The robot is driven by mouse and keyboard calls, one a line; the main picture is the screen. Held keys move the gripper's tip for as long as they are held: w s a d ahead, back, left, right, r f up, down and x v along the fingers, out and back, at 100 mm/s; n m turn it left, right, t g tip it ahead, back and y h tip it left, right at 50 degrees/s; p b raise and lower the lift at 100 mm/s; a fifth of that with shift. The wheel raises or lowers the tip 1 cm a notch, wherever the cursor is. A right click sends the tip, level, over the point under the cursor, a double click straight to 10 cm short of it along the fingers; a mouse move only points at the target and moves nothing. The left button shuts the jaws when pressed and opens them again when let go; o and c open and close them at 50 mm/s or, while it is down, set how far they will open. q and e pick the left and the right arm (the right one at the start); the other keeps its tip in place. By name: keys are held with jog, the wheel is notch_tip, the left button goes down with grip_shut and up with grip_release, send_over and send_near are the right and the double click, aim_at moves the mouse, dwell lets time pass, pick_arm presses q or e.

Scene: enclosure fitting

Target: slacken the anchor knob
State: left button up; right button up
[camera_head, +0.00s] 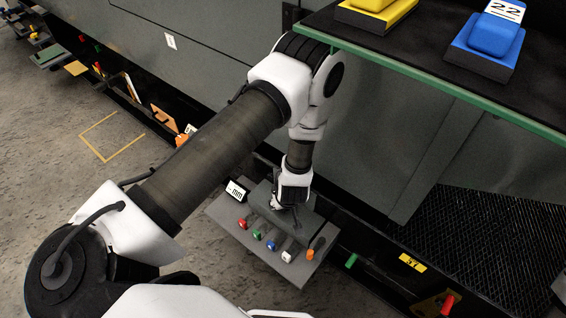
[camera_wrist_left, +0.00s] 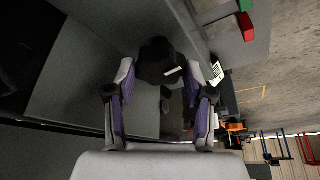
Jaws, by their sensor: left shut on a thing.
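My left gripper (camera_wrist_left: 160,80) has its two purple-padded fingers on either side of a dark round knob (camera_wrist_left: 158,58) with a small white mark, and it is shut on it. In the head view my left gripper (camera_head: 284,206) points down onto a grey box (camera_head: 310,226) on a grey panel (camera_head: 228,212). There the wrist and fingers hide most of the knob.
Several small coloured knobs, such as a blue one (camera_head: 271,245) and an orange one (camera_head: 310,254), line the panel's front. A white label (camera_head: 236,190) stands at its left. A green-edged shelf (camera_head: 430,75) with yellow and blue blocks overhangs at right.

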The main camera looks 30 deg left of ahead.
pick_arm(q)
jog(key=shift+n+g, duration=0.3)
jog(key=shift+n, duration=0.3)
jog(key=shift+p, duration=0.3)
jog(key=o, duration=1.2)
jog(key=shift+c, duration=0.2)
